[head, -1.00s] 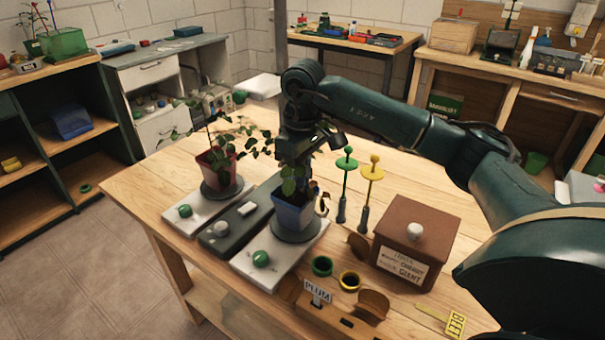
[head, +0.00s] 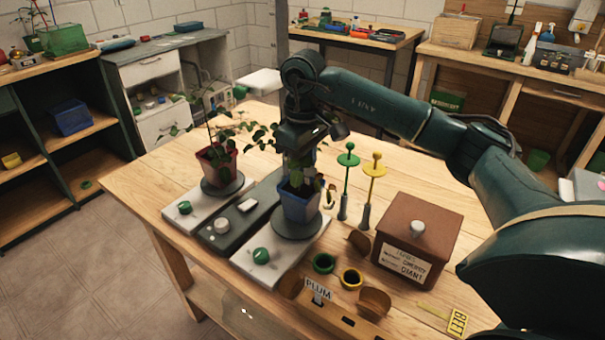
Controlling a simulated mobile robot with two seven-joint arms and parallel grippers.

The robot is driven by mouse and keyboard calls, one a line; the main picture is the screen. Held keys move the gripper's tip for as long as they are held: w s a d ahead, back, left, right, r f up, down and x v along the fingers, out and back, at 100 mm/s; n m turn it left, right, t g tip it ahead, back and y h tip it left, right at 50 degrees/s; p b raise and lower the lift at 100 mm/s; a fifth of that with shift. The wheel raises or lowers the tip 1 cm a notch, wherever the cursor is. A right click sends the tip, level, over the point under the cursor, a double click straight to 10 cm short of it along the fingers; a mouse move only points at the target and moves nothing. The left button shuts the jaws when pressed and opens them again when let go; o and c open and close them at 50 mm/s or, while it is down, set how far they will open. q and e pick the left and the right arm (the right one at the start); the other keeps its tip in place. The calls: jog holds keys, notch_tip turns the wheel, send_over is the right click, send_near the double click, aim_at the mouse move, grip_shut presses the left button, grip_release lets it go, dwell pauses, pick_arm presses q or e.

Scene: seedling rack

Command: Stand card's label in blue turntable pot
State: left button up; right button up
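The blue pot (head: 299,208) with a leafy plant stands on a dark round turntable (head: 297,229) on a white base. The card (head: 404,264) is on the front of the brown box; its small print is hard to read. A white label reading PLUM (head: 318,289) stands in the wooden rack (head: 338,318) at the front. A yellow label reading BEET (head: 457,322) lies on the table at front right. My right gripper (head: 302,163) points down over the blue pot, among the plant's leaves. Its fingers are too dark and covered to tell their opening. My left gripper is not in view.
A red pot (head: 219,166) with a trailing plant stands on a second turntable, left of a dark control block (head: 238,218). Green (head: 348,160) and yellow (head: 374,170) upright stakes stand between the blue pot and the brown box (head: 418,232). Small rings (head: 323,264) lie in front.

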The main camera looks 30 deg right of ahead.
notch_tip(320, 180, up, 12)
jog(key=p, duration=0.1)
jog(key=shift+a+f, duration=0.2)
jog(key=shift+a, duration=0.05)
jog(key=shift+s, duration=0.15)
dwell(0.4)
